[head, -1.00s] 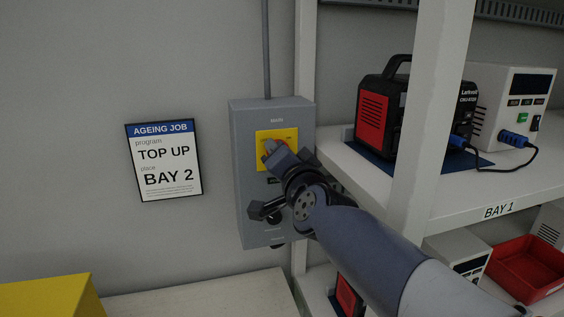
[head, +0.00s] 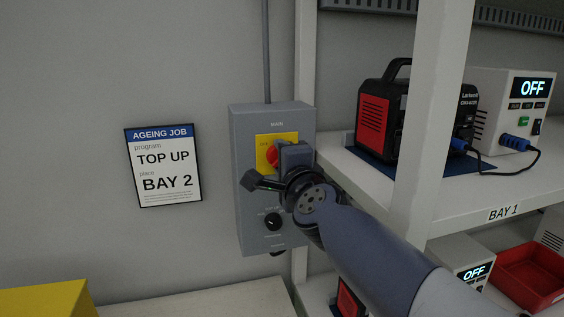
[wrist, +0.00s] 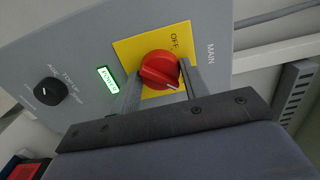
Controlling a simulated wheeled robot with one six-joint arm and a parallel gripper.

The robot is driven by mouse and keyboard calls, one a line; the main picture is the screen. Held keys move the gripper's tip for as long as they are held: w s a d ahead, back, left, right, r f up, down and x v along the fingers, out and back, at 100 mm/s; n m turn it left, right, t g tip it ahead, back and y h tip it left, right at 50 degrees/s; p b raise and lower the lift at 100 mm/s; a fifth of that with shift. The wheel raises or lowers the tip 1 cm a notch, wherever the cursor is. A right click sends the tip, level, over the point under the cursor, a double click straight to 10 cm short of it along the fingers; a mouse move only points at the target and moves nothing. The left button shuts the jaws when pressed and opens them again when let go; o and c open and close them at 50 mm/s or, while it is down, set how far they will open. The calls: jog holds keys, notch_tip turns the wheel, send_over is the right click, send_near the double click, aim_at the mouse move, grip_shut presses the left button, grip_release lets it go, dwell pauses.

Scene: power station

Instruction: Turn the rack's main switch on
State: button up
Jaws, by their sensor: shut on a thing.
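The main switch is a red rotary knob (wrist: 160,70) on a yellow plate (wrist: 125,48) marked OFF, below the word MAIN. In the head view the knob (head: 272,157) shows at the left of my gripper (head: 284,160), on the grey switch box (head: 245,220). In the wrist view my gripper (wrist: 160,82) has a finger on each side of the knob and is shut on it. The knob's white mark points away from the OFF label. A small green-white indicator (wrist: 108,79) is lit beside the plate.
A black selector knob (head: 273,221) sits lower on the box. The shelf post (head: 430,120) and the BAY 1 shelf (head: 460,205) stand close to the right of my arm. The upper power supply (head: 515,105) displays OFF. An AGEING JOB notice (head: 163,165) hangs at the left.

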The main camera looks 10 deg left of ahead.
dwell(0.3)
jog(key=o, duration=1)
jog(key=shift+c, duration=0.2)
jog(key=p+v, duration=0.2)
jog(key=v, duration=0.9)
jog(key=shift+p, duration=0.3)
jog(key=shift+w+a, duration=0.1)
jog(key=shift+w, duration=0.05)
